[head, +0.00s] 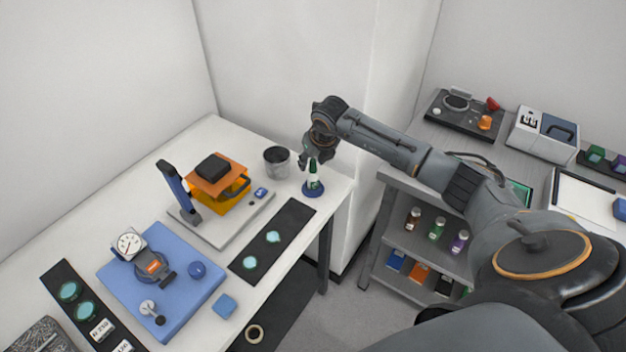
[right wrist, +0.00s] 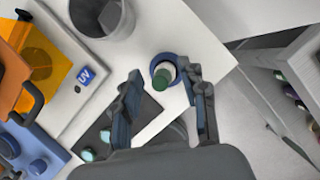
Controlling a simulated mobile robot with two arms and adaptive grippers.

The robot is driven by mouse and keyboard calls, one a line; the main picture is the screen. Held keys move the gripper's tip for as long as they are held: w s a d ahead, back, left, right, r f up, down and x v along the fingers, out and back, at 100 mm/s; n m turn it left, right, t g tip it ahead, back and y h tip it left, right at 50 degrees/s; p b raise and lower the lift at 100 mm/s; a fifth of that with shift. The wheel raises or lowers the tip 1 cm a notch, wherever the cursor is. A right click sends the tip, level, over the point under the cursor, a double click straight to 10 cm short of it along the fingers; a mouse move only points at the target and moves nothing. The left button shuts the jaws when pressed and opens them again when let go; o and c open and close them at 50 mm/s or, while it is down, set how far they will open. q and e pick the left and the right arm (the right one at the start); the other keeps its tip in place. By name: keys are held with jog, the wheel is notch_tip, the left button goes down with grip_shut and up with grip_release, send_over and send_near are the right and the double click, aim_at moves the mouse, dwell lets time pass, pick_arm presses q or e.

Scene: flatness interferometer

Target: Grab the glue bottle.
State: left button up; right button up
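The glue bottle (head: 313,183) is white and green and stands upright in a round blue holder (head: 313,193) near the right corner of the white table. In the right wrist view the bottle (right wrist: 164,74) shows from above, in its blue ring. My right gripper (head: 315,163) is over the bottle, pointing down. Its two fingers are spread wide, one on each side of the bottle's top in the right wrist view (right wrist: 165,80), with gaps visible. I cannot tell how far down the fingers reach along the bottle. My left gripper is not in view.
A grey metal cup (head: 277,162) stands just left of the bottle. An orange UV device (head: 222,185) and a black strip with lens discs (head: 258,262) lie nearby. The table edge is close on the right; a grey shelf cart (head: 400,225) stands beyond it.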

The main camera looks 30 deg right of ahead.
grip_shut()
